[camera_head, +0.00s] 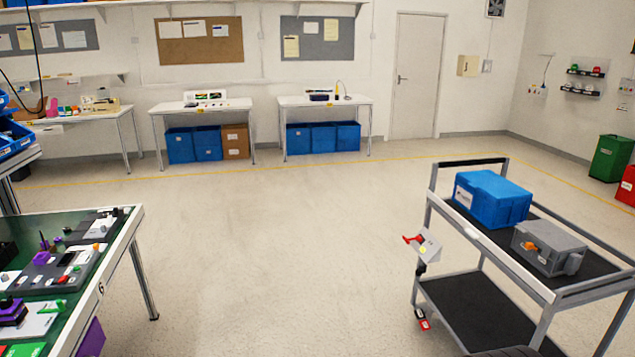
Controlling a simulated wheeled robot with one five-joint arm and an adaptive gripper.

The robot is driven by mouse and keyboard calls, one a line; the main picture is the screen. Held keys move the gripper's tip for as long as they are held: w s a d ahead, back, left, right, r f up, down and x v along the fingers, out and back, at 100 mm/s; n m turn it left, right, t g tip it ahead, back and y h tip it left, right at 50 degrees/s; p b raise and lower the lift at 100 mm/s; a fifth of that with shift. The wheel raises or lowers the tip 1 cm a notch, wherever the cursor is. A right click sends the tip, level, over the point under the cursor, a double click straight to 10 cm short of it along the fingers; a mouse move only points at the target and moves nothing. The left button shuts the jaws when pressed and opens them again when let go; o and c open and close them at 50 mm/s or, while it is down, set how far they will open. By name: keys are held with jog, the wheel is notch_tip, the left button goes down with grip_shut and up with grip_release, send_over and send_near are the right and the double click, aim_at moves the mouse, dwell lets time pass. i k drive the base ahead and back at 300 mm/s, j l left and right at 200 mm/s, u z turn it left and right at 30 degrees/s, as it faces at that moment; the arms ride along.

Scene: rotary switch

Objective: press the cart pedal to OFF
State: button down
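A grey cart (428,213) with dark shelves stands at the right. A small red and white piece (422,319) sits low at the cart's left corner, by the lower shelf; it looks like the pedal, but it is too small to read its position or any marking. Above it, a light grey box with a red lever (413,239) is fixed to the cart's left side. On the top shelf is a grey box with an orange knob (530,246). My gripper is not visible in this view.
A blue bin (491,198) stands on the cart's top shelf. A green-topped bench (122,225) with several switch panels is at the left. The floor (270,250) between bench and cart is clear. Work tables (325,102) line the back wall. A dark rounded shape shows at the bottom edge.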

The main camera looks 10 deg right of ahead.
aim_at(419, 315)
jog(key=i, duration=1.8)
jog(key=i+u, duration=0.2)
jog(key=i, duration=0.3)
jog(key=i+l+u, duration=0.25)
jog(key=i, duration=0.3)
jog(key=i+l+u, duration=0.2)
jog(key=i, duration=0.3)
